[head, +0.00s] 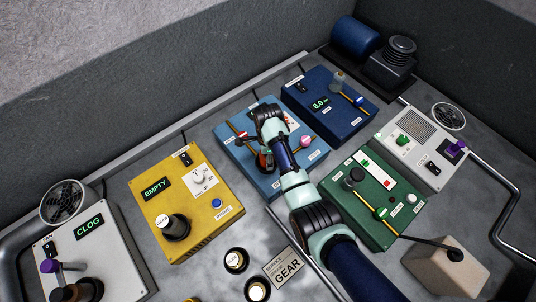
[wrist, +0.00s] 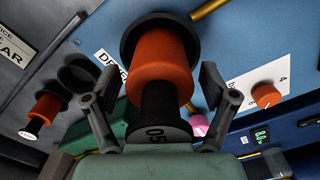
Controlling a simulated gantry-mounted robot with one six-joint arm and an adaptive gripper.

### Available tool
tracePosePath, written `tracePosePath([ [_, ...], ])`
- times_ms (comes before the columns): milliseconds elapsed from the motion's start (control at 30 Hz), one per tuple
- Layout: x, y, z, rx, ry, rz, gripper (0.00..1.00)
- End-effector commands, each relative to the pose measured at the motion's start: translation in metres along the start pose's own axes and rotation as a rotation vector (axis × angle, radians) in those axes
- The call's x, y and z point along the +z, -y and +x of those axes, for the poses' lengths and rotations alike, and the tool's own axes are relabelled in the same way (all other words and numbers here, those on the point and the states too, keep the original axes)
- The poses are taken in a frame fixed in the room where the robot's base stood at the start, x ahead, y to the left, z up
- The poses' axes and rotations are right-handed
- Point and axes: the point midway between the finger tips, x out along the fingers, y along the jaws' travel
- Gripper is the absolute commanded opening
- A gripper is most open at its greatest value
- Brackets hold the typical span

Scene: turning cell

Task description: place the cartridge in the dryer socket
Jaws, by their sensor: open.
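An orange and black cartridge (wrist: 162,65) marked 05 stands in a round black socket (wrist: 131,38) on the light blue panel, beside a partly hidden label starting "DR". My gripper (wrist: 158,75) is open, with one finger on each side of the cartridge and visible gaps between. In the head view my gripper (head: 267,157) is over the light blue box (head: 240,155), and my arm hides much of the socket area. The cartridge's seating depth cannot be told.
A second orange cartridge (wrist: 48,108) and a dark round holder (wrist: 78,73) lie left in the wrist view. An orange knob (wrist: 266,96) is close on the right. Yellow (head: 190,220), green (head: 370,215) and dark blue (head: 325,120) boxes surround the light blue one.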

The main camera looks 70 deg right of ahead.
Motion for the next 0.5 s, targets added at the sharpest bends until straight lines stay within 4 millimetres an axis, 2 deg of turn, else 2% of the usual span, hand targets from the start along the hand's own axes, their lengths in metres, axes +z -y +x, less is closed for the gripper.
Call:
tracePosePath([
  [167, 0.0, 0.001, -0.008, -0.002, 0.0, 0.0, 0.84],
  [267, 0.0, 0.001, -0.027, -0.004, 0.001, 0.0, 0.84],
  [500, 0.0, 0.001, -0.088, -0.005, 0.001, 0.0, 0.84],
])
